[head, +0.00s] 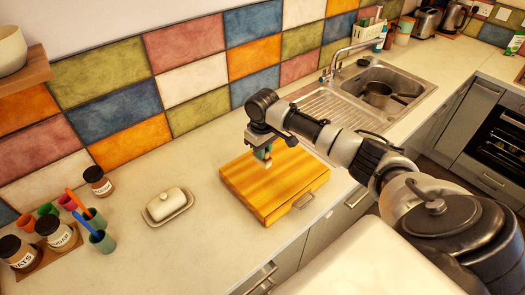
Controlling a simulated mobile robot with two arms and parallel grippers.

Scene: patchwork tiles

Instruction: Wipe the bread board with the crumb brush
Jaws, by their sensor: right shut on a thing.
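The bread board (282,191) is a thick yellow-brown wooden block on the pale counter, with a metal handle on its front side. My left gripper is out of view.
A butter dish (167,204) stands left of the board. Jars, including a brown one (98,181), and a teal cup (103,241) stand further left. A sink (375,88) with a pot (377,94) is at the back right. Counter between dish and board is clear.

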